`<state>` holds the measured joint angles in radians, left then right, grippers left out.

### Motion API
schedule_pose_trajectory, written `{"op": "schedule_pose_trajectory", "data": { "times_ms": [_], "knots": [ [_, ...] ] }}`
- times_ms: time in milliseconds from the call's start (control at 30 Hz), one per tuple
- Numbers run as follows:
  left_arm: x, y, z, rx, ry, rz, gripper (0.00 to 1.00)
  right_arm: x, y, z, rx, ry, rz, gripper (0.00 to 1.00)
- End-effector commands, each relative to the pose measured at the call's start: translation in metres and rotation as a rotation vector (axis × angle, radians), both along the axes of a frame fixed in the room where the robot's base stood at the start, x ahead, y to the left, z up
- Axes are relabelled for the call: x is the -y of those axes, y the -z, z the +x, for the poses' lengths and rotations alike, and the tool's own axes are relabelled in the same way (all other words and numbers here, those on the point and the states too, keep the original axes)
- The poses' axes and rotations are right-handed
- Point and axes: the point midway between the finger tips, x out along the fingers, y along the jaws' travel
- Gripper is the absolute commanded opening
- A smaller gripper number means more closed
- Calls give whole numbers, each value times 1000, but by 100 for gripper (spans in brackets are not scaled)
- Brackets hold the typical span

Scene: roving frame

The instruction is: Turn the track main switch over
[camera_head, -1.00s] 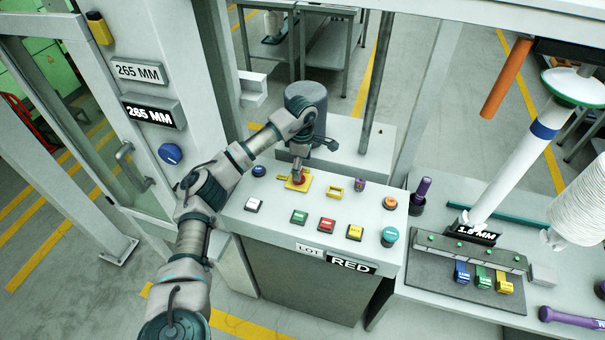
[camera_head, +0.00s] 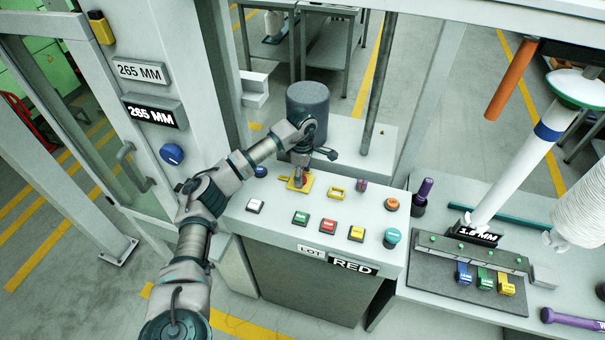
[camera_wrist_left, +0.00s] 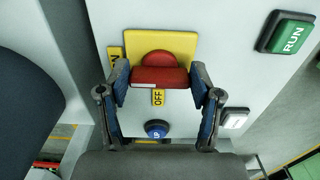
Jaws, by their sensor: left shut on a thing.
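The main switch is a red rotary knob (camera_wrist_left: 158,74) on a yellow square plate (camera_wrist_left: 175,42). In the head view the yellow plate (camera_head: 293,185) sits at the back left of the grey console, with the knob mostly hidden by my gripper. My left gripper (camera_wrist_left: 160,85) is shut on the red knob, one blue-padded finger at each end of its bar. It also shows in the head view (camera_head: 301,178), pointing down at the switch. A yellow OFF label (camera_wrist_left: 157,98) lies beside the bar, and another yellow label (camera_wrist_left: 116,58) is partly hidden. My right gripper is not seen.
Green (camera_head: 300,218), red (camera_head: 328,226) and yellow (camera_head: 356,233) buttons line the console front. A blue button (camera_wrist_left: 157,129) sits close to the switch. A dark grey cylinder (camera_head: 308,104) stands just behind. A post and door frame stand left of the arm.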

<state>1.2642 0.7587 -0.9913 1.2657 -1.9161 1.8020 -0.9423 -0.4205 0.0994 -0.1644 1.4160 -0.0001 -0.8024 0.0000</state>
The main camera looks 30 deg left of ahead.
Motion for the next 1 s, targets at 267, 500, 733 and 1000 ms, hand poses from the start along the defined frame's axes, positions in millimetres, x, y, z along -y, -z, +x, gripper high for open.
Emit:
{"op": "schedule_pose_trajectory", "data": {
  "times_ms": [267, 500, 733, 1000],
  "knots": [
    [-4, 0, -1, -3, -77, 6, 30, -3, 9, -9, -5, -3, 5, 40],
    [-5, -1, -1, -4, -249, 9, 30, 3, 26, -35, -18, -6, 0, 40],
    [-7, -1, -2, -5, -466, 10, 30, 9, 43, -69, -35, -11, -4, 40],
    [-7, 0, -3, -6, -722, 13, 30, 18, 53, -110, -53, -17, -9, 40]
  ]
}}
